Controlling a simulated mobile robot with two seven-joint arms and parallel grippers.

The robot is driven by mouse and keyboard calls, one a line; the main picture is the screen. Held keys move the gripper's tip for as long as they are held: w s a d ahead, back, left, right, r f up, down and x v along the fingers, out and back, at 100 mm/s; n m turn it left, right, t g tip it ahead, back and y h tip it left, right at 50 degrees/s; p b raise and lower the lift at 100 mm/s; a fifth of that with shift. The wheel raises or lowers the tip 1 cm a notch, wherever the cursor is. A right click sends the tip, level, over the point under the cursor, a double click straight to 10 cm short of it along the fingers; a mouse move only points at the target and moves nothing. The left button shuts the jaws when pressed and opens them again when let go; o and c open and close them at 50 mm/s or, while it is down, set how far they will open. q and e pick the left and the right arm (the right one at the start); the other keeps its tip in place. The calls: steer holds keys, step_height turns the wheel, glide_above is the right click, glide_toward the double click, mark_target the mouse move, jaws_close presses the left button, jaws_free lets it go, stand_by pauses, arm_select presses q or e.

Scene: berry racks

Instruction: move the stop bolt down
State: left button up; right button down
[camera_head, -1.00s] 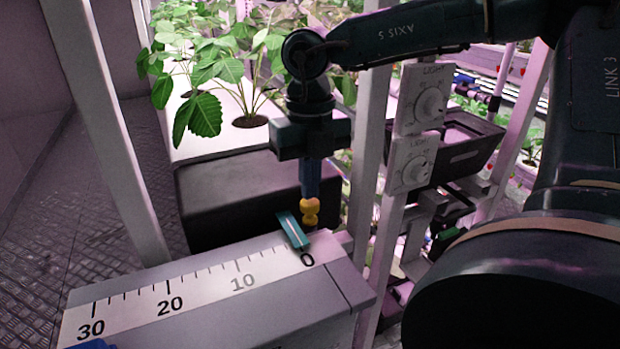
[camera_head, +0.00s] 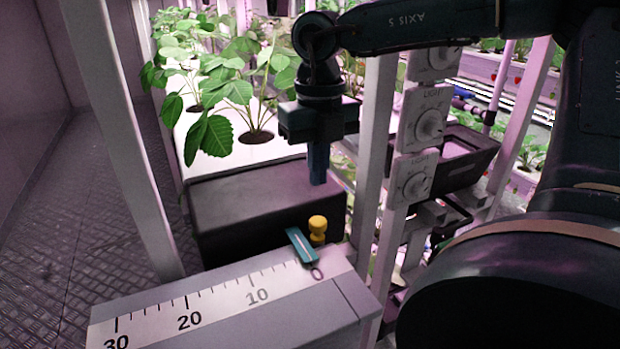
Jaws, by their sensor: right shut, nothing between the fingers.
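The yellow stop bolt (camera_head: 318,229) stands upright at the back edge of the grey scale box (camera_head: 260,326), behind the zero end of its scale. A teal pointer (camera_head: 301,246) lies across the scale close to the 0 mark, just left of the bolt. My right gripper (camera_head: 318,181) points straight down above the bolt, with a clear gap between its blue fingertips and the bolt's yellow head. Its fingers are shut and empty. The lower part of the bolt is hidden behind the box edge and pointer. My left gripper is not in view.
A black planter (camera_head: 255,209) with a white top and leafy plants (camera_head: 235,90) stands behind the box. Metal posts rise on both sides. Several light dials (camera_head: 428,122) are mounted on the right post. Patterned floor (camera_head: 75,190) is clear at left.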

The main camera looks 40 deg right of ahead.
steer(key=shift+d+r+p, duration=0.15)
steer(key=shift+r+p, duration=0.35)
steer(key=shift+r, duration=0.85)
